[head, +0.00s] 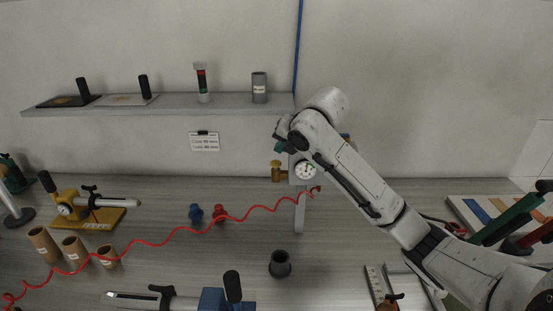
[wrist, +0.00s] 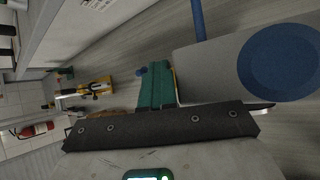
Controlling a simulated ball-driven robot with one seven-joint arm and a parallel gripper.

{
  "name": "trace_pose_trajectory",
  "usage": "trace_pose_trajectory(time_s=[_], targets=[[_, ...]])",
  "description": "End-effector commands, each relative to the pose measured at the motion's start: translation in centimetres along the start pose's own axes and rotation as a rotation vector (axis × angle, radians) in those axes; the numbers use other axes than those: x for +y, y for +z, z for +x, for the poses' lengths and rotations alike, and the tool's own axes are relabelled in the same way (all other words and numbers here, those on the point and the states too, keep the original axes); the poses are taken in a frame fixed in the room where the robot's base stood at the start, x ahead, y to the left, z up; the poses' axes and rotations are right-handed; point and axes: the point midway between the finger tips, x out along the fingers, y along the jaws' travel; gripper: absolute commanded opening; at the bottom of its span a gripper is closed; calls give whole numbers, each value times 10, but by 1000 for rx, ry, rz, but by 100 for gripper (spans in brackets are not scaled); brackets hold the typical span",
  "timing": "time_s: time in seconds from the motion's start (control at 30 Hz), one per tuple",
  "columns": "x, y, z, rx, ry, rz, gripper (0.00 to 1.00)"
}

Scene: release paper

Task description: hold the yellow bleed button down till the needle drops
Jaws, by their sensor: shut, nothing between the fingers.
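The gauge (head: 305,170) has a round white face on a grey stand below my wrist in the head view; its needle is too small to read. A dull yellow fitting (head: 277,171) sticks out on its left side. I cannot tell whether it is the bleed button. My gripper (head: 279,147) is shut and empty, its teal fingers just above that fitting; contact cannot be told. In the wrist view the teal fingers (wrist: 157,85) lie beside a grey block (wrist: 205,72), with a thin yellow edge (wrist: 175,82) between them, mostly hidden.
A blue disc (wrist: 280,62) sits on the grey block's side. A red coiled hose (head: 160,242) runs left from the gauge. A shelf (head: 170,106) is behind. A dark cup (head: 280,264), red knob (head: 219,213) and blue knob (head: 195,213) stand on the bench.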

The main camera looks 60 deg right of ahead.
Motion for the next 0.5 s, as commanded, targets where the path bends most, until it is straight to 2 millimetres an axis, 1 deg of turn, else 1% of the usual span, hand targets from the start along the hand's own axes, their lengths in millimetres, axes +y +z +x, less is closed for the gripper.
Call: trace_pose_trajectory(time_s=[0.03, 0.2, 0.5], targets=[[4, 5, -6, -2, 0, -1, 0], [14, 11, -17, -1, 6, -4, 0], [16, 11, -18, -1, 9, -7, 0]])
